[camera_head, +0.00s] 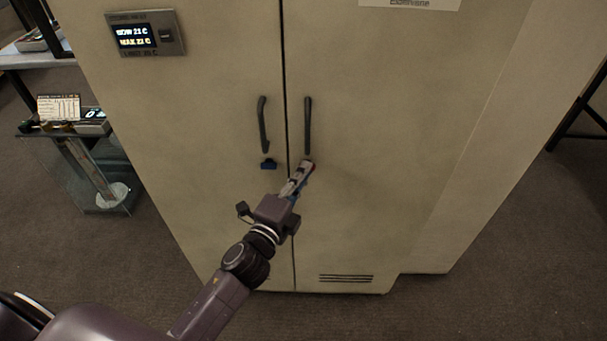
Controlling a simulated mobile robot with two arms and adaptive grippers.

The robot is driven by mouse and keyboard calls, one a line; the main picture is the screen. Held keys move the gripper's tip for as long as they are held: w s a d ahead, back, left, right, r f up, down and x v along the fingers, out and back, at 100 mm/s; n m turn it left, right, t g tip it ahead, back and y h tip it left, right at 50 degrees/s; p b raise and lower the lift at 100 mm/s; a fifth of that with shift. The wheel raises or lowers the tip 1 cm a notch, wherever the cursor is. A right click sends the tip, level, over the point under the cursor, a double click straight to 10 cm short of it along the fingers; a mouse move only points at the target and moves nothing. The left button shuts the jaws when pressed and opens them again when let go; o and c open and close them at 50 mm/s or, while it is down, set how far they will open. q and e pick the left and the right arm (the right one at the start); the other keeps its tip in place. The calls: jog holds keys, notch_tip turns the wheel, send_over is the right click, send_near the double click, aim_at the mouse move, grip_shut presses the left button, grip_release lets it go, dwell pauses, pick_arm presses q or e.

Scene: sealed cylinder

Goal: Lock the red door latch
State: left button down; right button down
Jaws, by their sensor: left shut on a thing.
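A tall beige cabinet (400,150) has two doors that meet at a dark vertical seam. My left gripper (304,168) is at the right door, just below the dark right handle (308,125). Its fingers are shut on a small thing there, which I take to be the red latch. The fingers hide nearly all of it, so its angle cannot be told. My right gripper is not in view.
A display panel (146,33) is on the upper left door. A vent (345,279) is low on the right door. A glass-sided stand (85,165) with small items is at the left. Dark carpet (500,270) is clear in front and at the right.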

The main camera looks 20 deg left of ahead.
pick_arm(q)
jog(key=c, duration=2)
grip_release()
jog(key=shift+c, duration=0.2)
jog(key=s+a, duration=0.1)
jog(key=s, duration=1.1)
jog(key=shift+a, duration=0.2)
jog(key=shift+f, duration=0.15)
